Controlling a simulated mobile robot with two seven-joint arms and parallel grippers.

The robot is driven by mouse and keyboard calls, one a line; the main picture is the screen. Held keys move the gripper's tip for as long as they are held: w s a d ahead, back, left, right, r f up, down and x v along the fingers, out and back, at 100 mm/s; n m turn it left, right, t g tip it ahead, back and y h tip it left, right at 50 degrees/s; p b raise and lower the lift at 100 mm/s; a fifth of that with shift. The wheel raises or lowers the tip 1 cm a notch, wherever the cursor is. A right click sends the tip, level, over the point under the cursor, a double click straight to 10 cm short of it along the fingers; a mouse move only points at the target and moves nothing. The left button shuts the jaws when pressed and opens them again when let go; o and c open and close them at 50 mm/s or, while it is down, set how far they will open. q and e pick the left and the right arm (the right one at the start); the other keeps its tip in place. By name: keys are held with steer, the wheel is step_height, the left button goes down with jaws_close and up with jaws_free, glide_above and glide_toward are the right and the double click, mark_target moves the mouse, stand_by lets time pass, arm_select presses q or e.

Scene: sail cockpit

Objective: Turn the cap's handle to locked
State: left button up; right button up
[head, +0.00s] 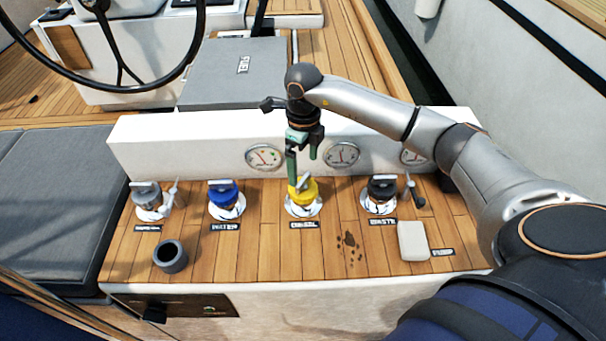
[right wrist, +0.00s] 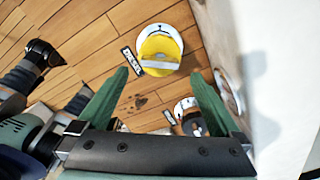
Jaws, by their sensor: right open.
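The yellow cap (head: 302,193) stands on a round light base in the wooden deck panel, beside a small label (head: 304,224). In the right wrist view the yellow cap (right wrist: 160,50) shows a raised bar handle (right wrist: 161,61) across its top, and its label (right wrist: 132,62) reads DIESEL. My right gripper (head: 302,168) points down just above the yellow cap, open and empty. In the right wrist view the cap shows beyond and between the open green fingers (right wrist: 160,75). I cannot tell whether a finger touches it. My left gripper is out of view.
A blue cap (head: 223,194) and a grey cap (head: 147,194) stand to the left, a black cap (head: 381,190) to the right. A white wall with gauges (head: 264,157) rises close behind. A dark cup (head: 170,257) and a pale block (head: 412,241) sit in front.

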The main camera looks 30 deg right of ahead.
mark_target(303, 179)
steer(key=shift+f, duration=2.35)
steer(key=c, duration=1.3)
